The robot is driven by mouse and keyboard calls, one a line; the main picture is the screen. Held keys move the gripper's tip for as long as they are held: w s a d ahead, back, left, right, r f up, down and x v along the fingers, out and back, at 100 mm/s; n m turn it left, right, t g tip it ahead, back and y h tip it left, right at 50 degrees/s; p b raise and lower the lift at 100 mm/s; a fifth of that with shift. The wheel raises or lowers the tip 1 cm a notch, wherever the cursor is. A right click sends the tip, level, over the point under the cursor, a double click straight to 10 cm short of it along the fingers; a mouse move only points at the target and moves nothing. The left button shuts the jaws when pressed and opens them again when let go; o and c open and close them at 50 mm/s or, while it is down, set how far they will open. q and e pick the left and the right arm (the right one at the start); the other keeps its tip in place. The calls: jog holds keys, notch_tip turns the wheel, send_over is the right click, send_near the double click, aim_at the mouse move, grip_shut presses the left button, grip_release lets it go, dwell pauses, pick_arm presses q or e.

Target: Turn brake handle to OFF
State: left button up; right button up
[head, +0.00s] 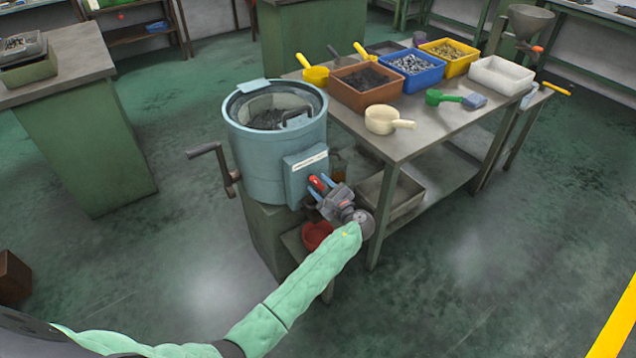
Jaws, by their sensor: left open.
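The brake handle appears as a short lever with a red grip (319,184) on the front of a light blue drum machine (262,165). Whether the fingers touch the grip cannot be told. The label's text is too small to read. My right gripper is not in view.
A grey crank (212,160) sticks out left of the drum. A metal table (440,122) stands close on the right, with bins and scoops. A red bowl (316,235) sits below the gripper.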

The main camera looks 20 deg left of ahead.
pick_arm(q)
jog(key=shift+w+a, duration=0.45)
jog(key=shift+a, duration=0.15)
jog(key=shift+c, duration=0.2)
